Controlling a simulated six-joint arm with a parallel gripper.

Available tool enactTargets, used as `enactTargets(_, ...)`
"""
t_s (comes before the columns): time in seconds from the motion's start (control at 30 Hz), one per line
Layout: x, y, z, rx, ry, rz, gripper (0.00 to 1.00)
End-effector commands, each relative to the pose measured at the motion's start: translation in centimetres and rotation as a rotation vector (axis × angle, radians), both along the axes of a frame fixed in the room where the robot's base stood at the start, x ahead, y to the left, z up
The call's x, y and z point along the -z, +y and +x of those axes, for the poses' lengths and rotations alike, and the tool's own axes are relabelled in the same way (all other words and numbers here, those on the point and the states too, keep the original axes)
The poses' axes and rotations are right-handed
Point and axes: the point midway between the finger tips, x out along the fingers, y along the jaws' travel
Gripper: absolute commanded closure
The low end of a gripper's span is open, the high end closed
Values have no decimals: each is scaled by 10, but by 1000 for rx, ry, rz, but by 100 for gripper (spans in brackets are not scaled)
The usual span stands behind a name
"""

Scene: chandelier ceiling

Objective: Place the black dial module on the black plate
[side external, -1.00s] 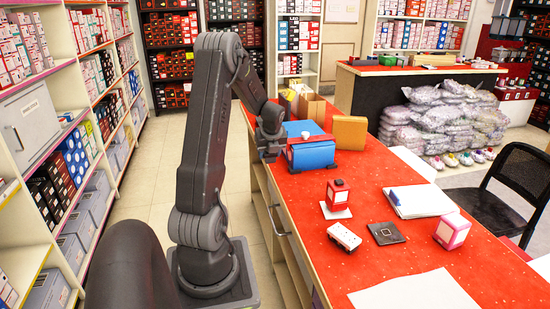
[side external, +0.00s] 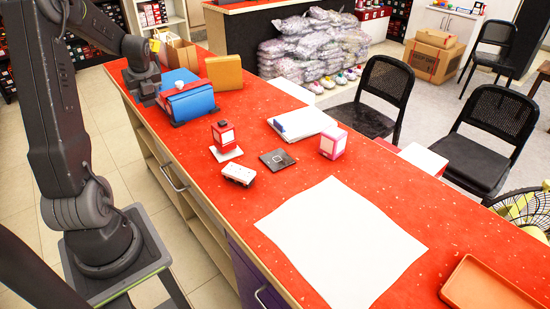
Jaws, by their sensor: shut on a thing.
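The black plate (side external: 277,160) is a flat dark square with a small pale mark, lying bare on the red counter (side external: 190,150). My gripper (side external: 147,92) is at the counter's far left edge, beside a blue box, well away from the plate. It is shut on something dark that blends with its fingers. No black dial module shows clearly elsewhere, so the held thing seems to be it.
The blue box (side external: 192,104) stands right beside my gripper. Around the plate are a red block (side external: 223,133) on a white base, a white module (side external: 238,174), a pink-and-white block (side external: 333,142) and a notepad (side external: 303,124). A white sheet (side external: 340,240) lies nearer.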

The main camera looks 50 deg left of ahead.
Motion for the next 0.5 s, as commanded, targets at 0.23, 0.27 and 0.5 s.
enactTargets(0.23, 0, -32, 57, 124, -1, 1, 75)
enactTargets(0.27, 0, -38, 67, 144, -1, 1, 75)
enactTargets(0.5, 0, -114, 152, 354, -2, 0, 75)
